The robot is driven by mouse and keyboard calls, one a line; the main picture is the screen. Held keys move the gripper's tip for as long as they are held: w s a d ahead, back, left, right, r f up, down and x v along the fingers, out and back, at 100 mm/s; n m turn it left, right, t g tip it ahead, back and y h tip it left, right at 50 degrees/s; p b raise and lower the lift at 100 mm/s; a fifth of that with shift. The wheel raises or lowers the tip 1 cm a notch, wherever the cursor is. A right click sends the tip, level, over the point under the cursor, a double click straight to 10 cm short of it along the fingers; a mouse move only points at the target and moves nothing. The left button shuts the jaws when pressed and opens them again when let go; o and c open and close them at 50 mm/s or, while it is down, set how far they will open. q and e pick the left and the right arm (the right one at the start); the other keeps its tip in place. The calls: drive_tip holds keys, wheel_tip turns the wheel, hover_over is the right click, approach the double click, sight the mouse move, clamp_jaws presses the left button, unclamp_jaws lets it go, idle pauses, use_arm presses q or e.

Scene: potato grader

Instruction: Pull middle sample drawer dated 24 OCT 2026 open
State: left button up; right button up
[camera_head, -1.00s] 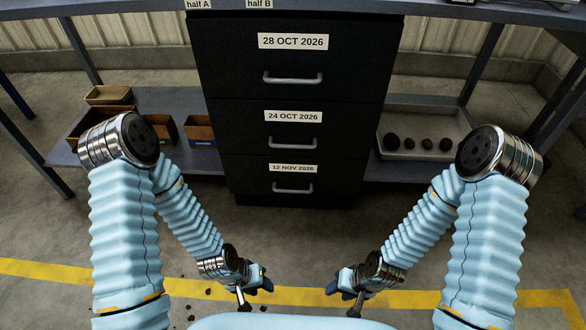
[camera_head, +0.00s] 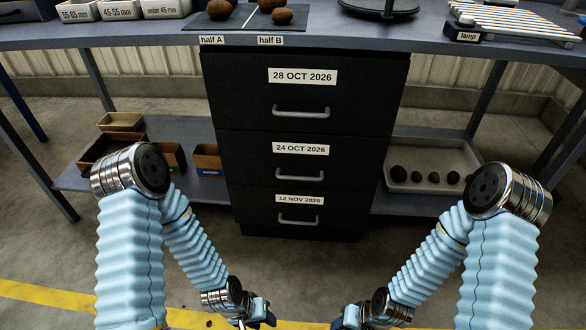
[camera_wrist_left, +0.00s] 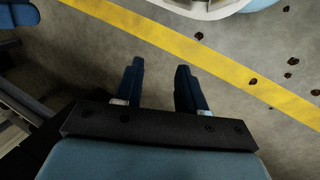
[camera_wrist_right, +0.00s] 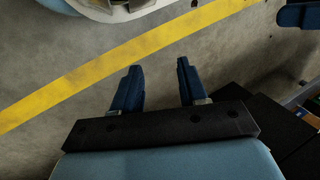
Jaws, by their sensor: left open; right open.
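The middle drawer (camera_head: 256,160) of a black cabinet has a label reading 24 OCT 2026 (camera_head: 301,149) and a grey bar handle (camera_head: 299,176). It is shut, flush with the top drawer, 28 OCT 2026 (camera_head: 245,92), and the bottom drawer, 12 NOV 2026 (camera_head: 258,206). My left gripper (camera_wrist_left: 157,85) is open and empty above the floor, low in front of the cabinet and well apart from the handle. My right gripper (camera_wrist_right: 160,86) is also open and empty above the floor, apart from the cabinet. In the head view both grippers are partly cut off at the bottom edge.
The bench top (camera_head: 330,38) above holds potatoes on a dark mat, sorting trays and a slatted rack (camera_head: 520,22). A lower shelf carries small boxes (camera_head: 207,158) at left and a tray of dark potatoes (camera_head: 436,160) at right. The space before the drawers is clear.

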use_arm(q)
drive_tip(key=w+d+f+m+t+y+b, duration=0.1)
drive_tip(key=w+f+m+t+y+b, duration=0.2)
drive_tip(key=w, duration=0.6)
drive_tip(key=w+m+t+y+b, duration=0.3)
drive_tip(key=w+m+t+y, duration=0.15)
drive_tip(key=w, duration=0.55)
drive_tip(key=w+d+r+m+t+y+b, duration=0.25)
drive_tip(key=d+r+t, duration=0.3)
drive_tip(key=r, duration=0.35)
drive_tip(key=w+d+r+m+t+y+b, duration=0.1)
drive_tip(key=w+d+r+m+t+y, duration=0.1)
drive_tip(key=d+r+m+t, duration=0.45)
wheel_tip(320, 180, up, 4)
drive_tip(key=n+g, duration=0.2)
hover_over(298, 183)
drive_tip(key=s, duration=0.6)
drive_tip(key=shift+w+d, duration=0.2)
drive_tip(key=shift+w, duration=0.05)
clamp_jaws()
drive_tip(key=shift+f, duration=0.1)
